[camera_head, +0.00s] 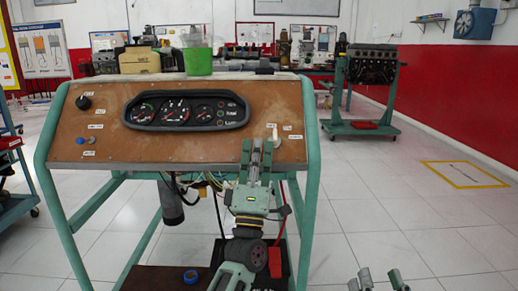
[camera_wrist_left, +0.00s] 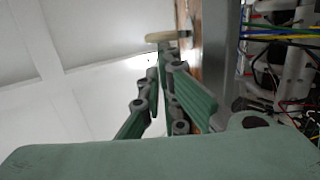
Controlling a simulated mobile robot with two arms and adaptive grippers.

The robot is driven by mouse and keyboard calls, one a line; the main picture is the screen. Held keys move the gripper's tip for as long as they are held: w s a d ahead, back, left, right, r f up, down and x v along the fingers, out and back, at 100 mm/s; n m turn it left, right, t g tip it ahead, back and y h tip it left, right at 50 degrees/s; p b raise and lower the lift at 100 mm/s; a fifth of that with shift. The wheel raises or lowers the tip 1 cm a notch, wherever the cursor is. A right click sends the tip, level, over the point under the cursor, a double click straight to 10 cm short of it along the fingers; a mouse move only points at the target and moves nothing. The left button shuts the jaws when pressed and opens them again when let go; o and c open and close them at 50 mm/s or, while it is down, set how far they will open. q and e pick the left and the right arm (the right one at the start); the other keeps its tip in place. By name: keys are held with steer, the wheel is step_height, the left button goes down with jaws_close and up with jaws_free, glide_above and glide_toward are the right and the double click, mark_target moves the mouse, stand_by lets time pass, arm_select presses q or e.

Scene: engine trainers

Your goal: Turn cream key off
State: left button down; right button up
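The cream key (camera_head: 274,131) stands out from the right part of the brown panel. It also shows in the left wrist view (camera_wrist_left: 166,37), pale and beyond the fingertips. My left gripper (camera_head: 257,147) is in front of the panel, just left of and below the key. In the left wrist view its fingers (camera_wrist_left: 165,76) lie close together and point toward the key, with nothing seen between them. How far they are apart is unclear. My right gripper (camera_head: 381,278) is low at the bottom edge, far from the panel, with its fingers apart and empty.
The panel (camera_head: 200,148) on a green frame carries a gauge cluster (camera_head: 187,111), a black knob (camera_head: 83,102) and a blue button (camera_head: 80,141). A green container (camera_head: 198,61) stands on top. Wires hang below. Another engine stand (camera_head: 365,90) is behind right; the floor to the right is open.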

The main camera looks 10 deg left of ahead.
arm_select(q)
steer(key=shift+d+f+m+h, duration=0.3)
steer(key=shift+d+f+h, duration=0.25)
steer(key=shift+d, duration=0.2)
arm_select(e)
steer(key=shift+w+f, duration=0.15)
steer(key=shift+f, duration=0.1)
arm_select(q)
steer(key=shift+d+r+y, duration=0.15)
steer(key=shift+d+y, duration=0.05)
steer(key=shift+y, duration=0.05)
arm_select(e)
steer(key=shift+d+f+h, duration=0.15)
steer(key=shift+d+h, duration=0.15)
steer(key=shift+d, duration=0.05)
